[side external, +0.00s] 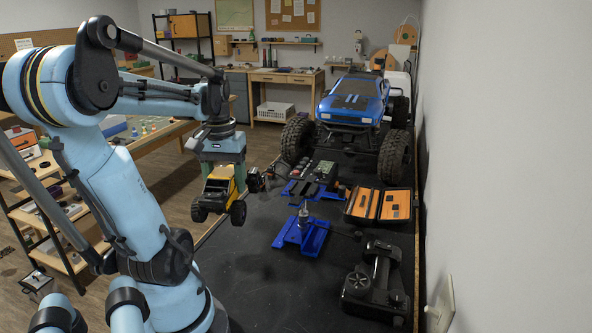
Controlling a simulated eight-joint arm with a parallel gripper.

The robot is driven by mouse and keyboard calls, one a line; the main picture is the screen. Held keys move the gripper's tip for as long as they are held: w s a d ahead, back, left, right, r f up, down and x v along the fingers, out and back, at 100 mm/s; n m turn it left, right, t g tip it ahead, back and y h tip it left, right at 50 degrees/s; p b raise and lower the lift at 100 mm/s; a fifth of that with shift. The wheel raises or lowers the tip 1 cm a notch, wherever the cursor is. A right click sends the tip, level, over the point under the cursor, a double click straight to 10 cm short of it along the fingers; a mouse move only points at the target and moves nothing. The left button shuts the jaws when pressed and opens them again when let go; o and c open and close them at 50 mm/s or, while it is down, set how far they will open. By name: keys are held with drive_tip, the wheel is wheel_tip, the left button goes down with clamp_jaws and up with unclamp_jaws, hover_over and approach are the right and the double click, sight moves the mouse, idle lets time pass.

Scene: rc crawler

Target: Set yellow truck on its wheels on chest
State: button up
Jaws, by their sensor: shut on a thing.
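The yellow truck (220,186), with black wheels and black trim, hangs below my gripper (222,168) at the left edge of the black bench top. My gripper points down, its greenish fingers shut on the truck's upper part. The truck looks roughly upright, slightly tilted, with its wheels clear of the surface below. The exact finger contact is too small to tell. I cannot tell for sure which thing is the chest.
On the black bench top (255,285) are blue stands (301,234), an open orange-lined case (380,204), a black boxy item (374,282) and a big blue truck (354,98). A wall bounds the right. The bench's near left is clear.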

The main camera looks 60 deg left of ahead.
drive_tip(key=shift+f, duration=4.75)
drive_tip(key=shift+f, duration=0.15)
drive_tip(key=o, duration=1.4)
drive_tip(key=shift+o, duration=0.2)
drive_tip(key=shift+r, duration=6.05)
